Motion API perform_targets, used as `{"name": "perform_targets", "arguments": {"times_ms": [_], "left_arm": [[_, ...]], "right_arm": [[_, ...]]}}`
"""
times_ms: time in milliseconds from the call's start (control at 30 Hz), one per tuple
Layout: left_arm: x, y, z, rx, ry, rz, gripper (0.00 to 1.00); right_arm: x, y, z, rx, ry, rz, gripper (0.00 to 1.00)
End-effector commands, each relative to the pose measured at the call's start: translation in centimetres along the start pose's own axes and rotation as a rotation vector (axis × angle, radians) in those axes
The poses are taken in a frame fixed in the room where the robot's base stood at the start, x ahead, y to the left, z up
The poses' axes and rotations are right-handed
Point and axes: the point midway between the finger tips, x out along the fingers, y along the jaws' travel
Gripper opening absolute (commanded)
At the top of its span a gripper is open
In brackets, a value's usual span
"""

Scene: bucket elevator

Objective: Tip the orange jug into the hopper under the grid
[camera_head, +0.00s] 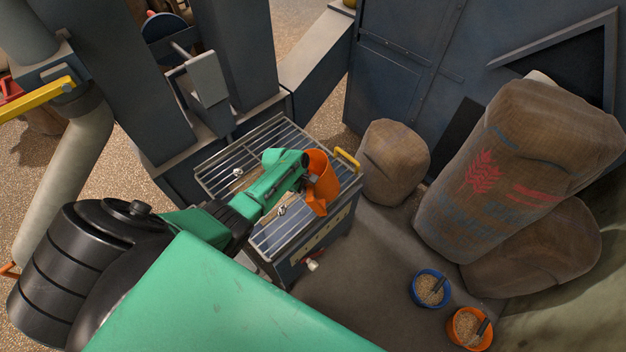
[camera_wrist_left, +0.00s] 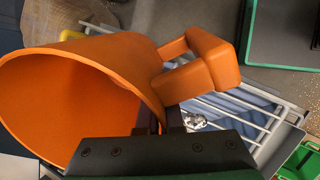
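The orange jug (camera_head: 321,180) is over the right part of the grid (camera_head: 285,232) on top of the grey hopper (camera_head: 318,244). My left gripper (camera_head: 304,178) reaches across the grid and holds the jug at its side. In the left wrist view the jug (camera_wrist_left: 110,62) lies tilted, its wide mouth facing left and its blocky handle to the right. The part of the inside that shows is bare orange. The fingers (camera_wrist_left: 158,122) are partly hidden by the jug and the gripper body. My right gripper is not in view.
A yellow handle (camera_head: 347,158) sits on the hopper's right edge. A blue bucket (camera_head: 430,288) and an orange bucket (camera_head: 470,328) of grain stand on the floor. Grey machine columns (camera_head: 110,75) rise behind and left of the hopper.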

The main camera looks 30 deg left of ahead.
Motion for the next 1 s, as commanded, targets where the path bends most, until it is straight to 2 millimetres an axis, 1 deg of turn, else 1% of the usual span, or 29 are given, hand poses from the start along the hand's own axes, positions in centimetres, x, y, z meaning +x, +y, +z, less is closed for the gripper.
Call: {"name": "perform_targets", "arguments": {"times_ms": [33, 133, 200, 267, 367, 500, 600, 900, 967, 1000], "left_arm": [[-0.5, 0.3, 0.7, 0.008, 0.069, -0.031, 0.0], [0.6, -0.1, -0.1, 0.019, 0.235, -0.102, 0.0], [1.2, -0.4, -0.7, 0.023, 0.332, -0.142, 0.0], [1.0, -0.4, -0.9, 0.023, 0.369, -0.156, 0.0], [0.1, -0.2, -0.6, 0.021, 0.372, -0.156, 0.0], [-2.0, 0.2, 0.3, 0.021, 0.37, -0.156, 0.0], [-3.1, 0.5, 0.8, 0.02, 0.369, -0.156, 0.0], [-2.9, 0.5, 0.6, 0.024, 0.368, -0.156, 0.0], [-3.0, 1.0, 0.6, 0.05, 0.365, -0.158, 0.0], [-3.3, 1.6, 0.6, 0.083, 0.361, -0.163, 0.0]], "right_arm": [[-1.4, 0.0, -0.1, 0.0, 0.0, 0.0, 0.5], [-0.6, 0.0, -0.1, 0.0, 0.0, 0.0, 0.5], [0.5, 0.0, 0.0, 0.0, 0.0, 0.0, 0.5], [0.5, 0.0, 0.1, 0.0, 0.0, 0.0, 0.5], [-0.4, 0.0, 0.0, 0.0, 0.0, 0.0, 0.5], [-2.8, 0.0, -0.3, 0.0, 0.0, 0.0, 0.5], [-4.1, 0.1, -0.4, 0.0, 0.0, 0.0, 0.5], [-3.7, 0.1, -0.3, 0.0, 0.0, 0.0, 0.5], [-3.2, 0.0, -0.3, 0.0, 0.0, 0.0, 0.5], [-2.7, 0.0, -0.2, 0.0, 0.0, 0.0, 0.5]]}}
